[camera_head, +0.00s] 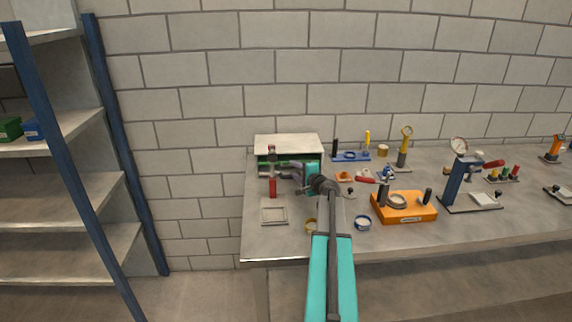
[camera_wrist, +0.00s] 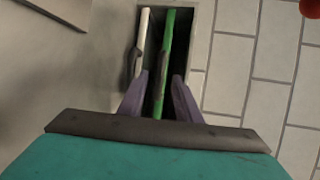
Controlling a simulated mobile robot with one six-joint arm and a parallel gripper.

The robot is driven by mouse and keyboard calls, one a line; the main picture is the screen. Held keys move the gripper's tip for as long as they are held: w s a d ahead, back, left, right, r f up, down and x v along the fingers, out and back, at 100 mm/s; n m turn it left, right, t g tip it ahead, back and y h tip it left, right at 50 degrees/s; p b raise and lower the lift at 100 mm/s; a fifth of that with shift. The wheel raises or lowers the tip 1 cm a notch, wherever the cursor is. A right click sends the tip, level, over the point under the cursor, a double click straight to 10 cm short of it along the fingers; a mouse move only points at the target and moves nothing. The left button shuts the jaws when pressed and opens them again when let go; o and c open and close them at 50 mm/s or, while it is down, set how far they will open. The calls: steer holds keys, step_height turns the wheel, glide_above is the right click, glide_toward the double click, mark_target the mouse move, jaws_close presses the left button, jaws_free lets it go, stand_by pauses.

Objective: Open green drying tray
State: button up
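The green drying tray (camera_head: 306,158) shows only in part, in the dark front of the pale box (camera_head: 288,140) at the bench's left end; my gripper hides much of it. In the wrist view its edge is a long green bar (camera_wrist: 167,45) running down between my fingers. A white bar (camera_wrist: 143,35) lies beside it on the left. My gripper (camera_wrist: 161,76) is open, with its purple fingers on either side of the green bar and dark gaps showing on both sides. In the head view my gripper (camera_head: 282,170) is at the box front.
A red-handled tool (camera_head: 272,186) stands upright just left of my gripper. A small square frame (camera_head: 273,215) lies near the bench front. An orange block (camera_head: 404,207) and several gauges stand to the right. A blue-post shelf (camera_head: 60,150) is at the left.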

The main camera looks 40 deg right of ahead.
mark_target(286, 163)
steer(key=shift+p+x, duration=1.4)
steer(key=shift+x, duration=2.85)
steer(key=shift+s, duration=0.1)
jaws_close()
